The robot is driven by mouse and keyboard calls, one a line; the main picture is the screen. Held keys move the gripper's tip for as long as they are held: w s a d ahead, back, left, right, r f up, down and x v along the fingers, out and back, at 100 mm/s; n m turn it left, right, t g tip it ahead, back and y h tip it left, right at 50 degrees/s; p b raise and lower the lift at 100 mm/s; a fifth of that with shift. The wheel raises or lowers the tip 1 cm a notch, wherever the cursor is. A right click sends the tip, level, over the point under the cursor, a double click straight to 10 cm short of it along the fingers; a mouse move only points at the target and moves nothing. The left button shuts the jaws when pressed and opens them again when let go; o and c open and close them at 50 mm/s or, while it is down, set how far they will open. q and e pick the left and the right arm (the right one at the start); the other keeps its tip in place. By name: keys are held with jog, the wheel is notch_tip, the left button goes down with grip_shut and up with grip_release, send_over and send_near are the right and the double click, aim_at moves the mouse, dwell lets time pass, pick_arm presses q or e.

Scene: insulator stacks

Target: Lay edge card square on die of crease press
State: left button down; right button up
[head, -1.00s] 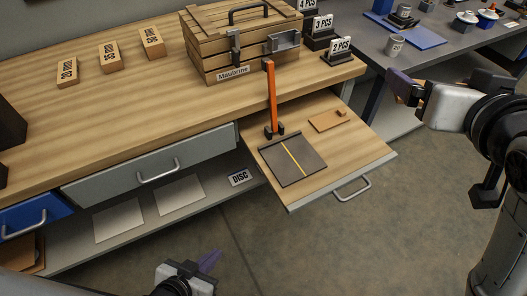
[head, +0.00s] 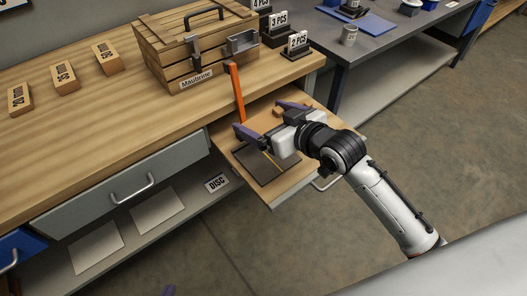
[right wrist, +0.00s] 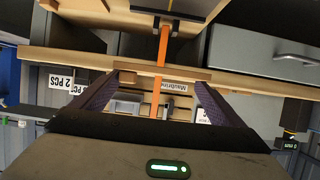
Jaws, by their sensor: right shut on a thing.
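The crease press has a dark flat die (head: 256,166) with a yellow line and an upright orange lever (head: 237,92). It stands on the pull-out board; my right gripper covers part of the die. My right gripper (head: 268,119) is above the press, fingers spread, beside the lever. In the right wrist view a thin tan strip, seemingly the edge card (right wrist: 160,73), spans edge-on between its purple fingers; the lever (right wrist: 162,45) shows behind. Whether the card touches the die cannot be told. Only a purple tip of my left gripper (head: 170,290) shows at the bottom edge.
A wooden crate (head: 195,50) stands on the bench behind the press. Several labelled wooden blocks (head: 65,77) lie to the left. Number signs (head: 297,45) stand at the bench's right end. A grey drawer (head: 140,178) is left of the pull-out board (head: 282,194).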

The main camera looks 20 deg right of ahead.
notch_tip(320, 180, down, 11)
jog(key=shift+r+b, duration=0.2)
jog(key=shift+b, duration=0.4)
jog(key=shift+f, duration=0.15)
jog(key=o, duration=0.7)
jog(key=shift+s+r, duration=0.2)
jog(key=p+v, duration=0.1)
jog(key=v, duration=1)
jog(key=shift+s+d+r, duration=0.1)
jog(key=shift+s+d, duration=0.05)
jog(key=shift+s, duration=0.15)
